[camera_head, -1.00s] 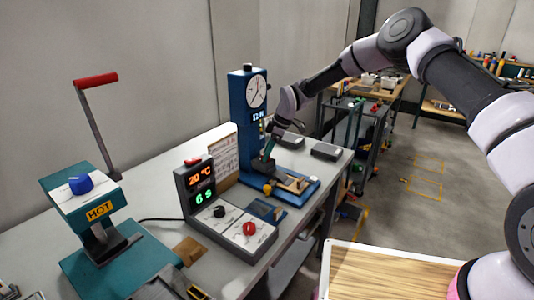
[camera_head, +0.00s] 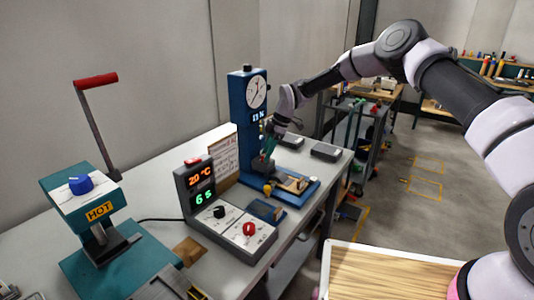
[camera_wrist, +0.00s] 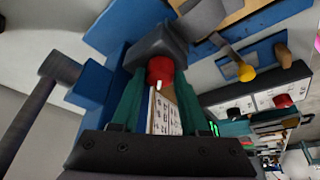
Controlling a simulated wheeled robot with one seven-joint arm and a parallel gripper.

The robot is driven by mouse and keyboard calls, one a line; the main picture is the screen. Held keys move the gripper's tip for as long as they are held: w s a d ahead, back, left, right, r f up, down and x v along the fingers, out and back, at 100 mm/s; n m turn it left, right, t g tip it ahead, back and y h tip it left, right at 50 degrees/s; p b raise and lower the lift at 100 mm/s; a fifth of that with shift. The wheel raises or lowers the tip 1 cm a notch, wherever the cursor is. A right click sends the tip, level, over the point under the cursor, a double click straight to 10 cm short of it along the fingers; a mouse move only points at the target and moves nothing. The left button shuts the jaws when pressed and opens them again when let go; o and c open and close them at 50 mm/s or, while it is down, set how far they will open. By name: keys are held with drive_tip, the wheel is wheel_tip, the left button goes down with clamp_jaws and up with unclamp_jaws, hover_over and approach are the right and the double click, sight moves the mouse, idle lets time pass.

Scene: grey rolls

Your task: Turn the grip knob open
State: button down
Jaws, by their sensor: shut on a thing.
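The blue test stand (camera_head: 248,120), with a round dial on top, stands on the bench in the head view. My gripper (camera_head: 267,150) is at the dark grip block on its front. In the wrist view, a red knob (camera_wrist: 160,70) sits on the grey grip block (camera_wrist: 157,42). My gripper's green fingers (camera_wrist: 159,84) are on both sides of the red knob and shut on it. The head view hides this knob behind the fingers. A yellow knob (camera_head: 267,189) is lower on the stand; it also shows in the wrist view (camera_wrist: 241,75).
A control box (camera_head: 228,225) with lit displays, a black knob and a red knob stands in front of the test stand. A teal hot press (camera_head: 85,195) with a red-handled lever is at the left. Dark flat boxes (camera_head: 326,152) lie behind the stand.

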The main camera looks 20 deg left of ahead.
drive_tip(key=shift+c, duration=2)
unclamp_jaws()
drive_tip(key=v, duration=1)
drive_tip(key=shift+r, duration=0.35)
drive_tip(key=shift+w+d, duration=0.1)
